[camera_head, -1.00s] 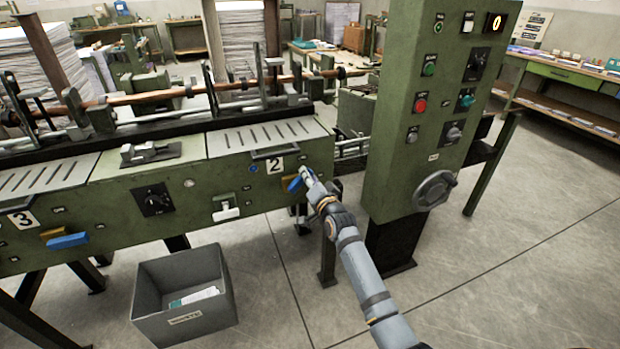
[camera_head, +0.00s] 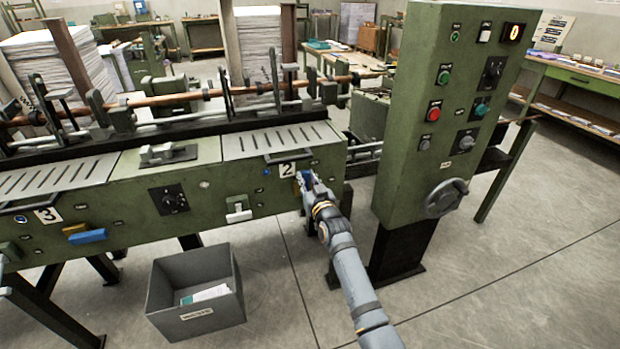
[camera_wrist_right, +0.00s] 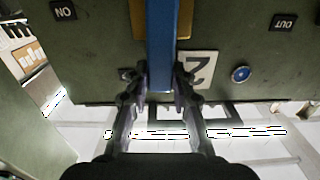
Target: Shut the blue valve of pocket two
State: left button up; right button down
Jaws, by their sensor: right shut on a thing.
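The blue valve handle of pocket two (camera_wrist_right: 162,45) runs down the wrist view in front of its yellow body (camera_wrist_right: 184,22). My right gripper (camera_wrist_right: 160,88) is shut on the handle's near end, one finger on each side. In the head view my right gripper (camera_head: 312,184) reaches the green panel just below the number 2 plate (camera_head: 287,169) and hides much of the handle. The plate also shows upside down in the wrist view (camera_wrist_right: 197,68). I cannot tell the valve's exact setting. My left gripper is not in view.
Pocket three has another blue handle (camera_head: 87,236) beside its number plate (camera_head: 47,215). A white-handled lever (camera_head: 239,214) sits left of pocket two's valve. A control cabinet (camera_head: 405,170) with a handwheel stands close on the right. A grey bin (camera_head: 205,318) is on the floor.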

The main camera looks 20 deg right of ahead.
jog(key=shift+a+f+n, duration=0.15)
jog(key=shift+n, duration=0.15)
dwell(0.4)
jog(key=c, duration=1.1)
grip_release()
jog(key=shift+s, duration=0.1)
jog(key=s, duration=1.2)
jog(key=shift+w+d, duration=0.1)
jog(key=shift+d, duration=0.1)
